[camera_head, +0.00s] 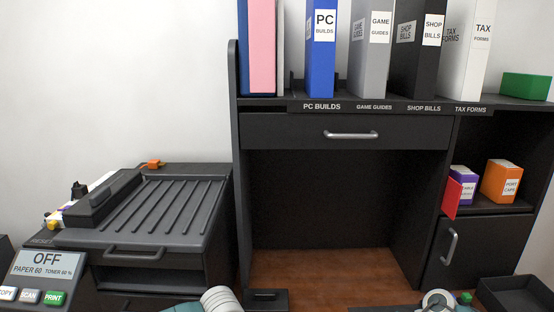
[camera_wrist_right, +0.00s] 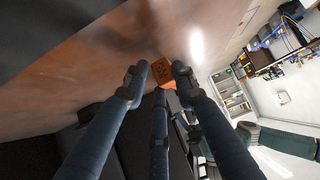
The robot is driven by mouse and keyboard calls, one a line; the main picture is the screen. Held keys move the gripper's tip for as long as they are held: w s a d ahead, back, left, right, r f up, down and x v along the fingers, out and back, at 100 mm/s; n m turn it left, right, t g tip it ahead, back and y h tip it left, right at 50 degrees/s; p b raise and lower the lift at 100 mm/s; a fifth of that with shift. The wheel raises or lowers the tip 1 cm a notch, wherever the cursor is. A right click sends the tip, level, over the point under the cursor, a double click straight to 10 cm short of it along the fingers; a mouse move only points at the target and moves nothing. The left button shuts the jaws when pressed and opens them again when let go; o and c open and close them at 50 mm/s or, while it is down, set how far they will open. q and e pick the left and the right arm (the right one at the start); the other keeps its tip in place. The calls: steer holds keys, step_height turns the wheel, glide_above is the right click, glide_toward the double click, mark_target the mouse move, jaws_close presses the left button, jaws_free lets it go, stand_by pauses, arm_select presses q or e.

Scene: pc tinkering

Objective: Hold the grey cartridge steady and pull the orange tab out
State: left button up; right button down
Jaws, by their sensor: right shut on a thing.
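In the right wrist view, an orange piece with dark markings (camera_wrist_right: 161,70), which I take for the orange tab, lies between the fingertips of my right gripper (camera_wrist_right: 160,76). The gripper is shut on it, with its fingers spread by its width. A small grey part (camera_wrist_right: 173,100) shows just below the orange piece; I cannot tell whether it is the grey cartridge. In the head view only parts of my arms show at the bottom edge, and both grippers are out of frame.
A dark printer (camera_head: 165,205) stands left, with a long dark unit (camera_head: 100,200) and a small orange item (camera_head: 153,164) on top. The wooden desk (camera_head: 320,275) is mostly clear, with a small black object (camera_head: 267,300) in front. A black tray (camera_head: 515,295) is at right.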

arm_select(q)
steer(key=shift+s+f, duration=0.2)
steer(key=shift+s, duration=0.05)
arm_select(e)
steer(key=shift+d+f+v, duration=0.15)
steer(key=shift+f+v, duration=0.05)
steer(key=shift+v, duration=0.9)
steer(key=shift+d+f+v, duration=0.15)
steer(key=shift+f+v, duration=0.05)
steer(key=shift+v, duration=0.9)
steer(key=shift+d+f+v, duration=0.15)
steer(key=shift+v, duration=0.95)
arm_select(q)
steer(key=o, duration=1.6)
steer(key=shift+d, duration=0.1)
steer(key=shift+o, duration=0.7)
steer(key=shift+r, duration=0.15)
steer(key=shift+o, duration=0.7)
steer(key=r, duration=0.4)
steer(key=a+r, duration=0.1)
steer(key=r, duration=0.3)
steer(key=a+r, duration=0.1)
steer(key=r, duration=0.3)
arm_select(e)
steer(key=shift+w, duration=0.1)
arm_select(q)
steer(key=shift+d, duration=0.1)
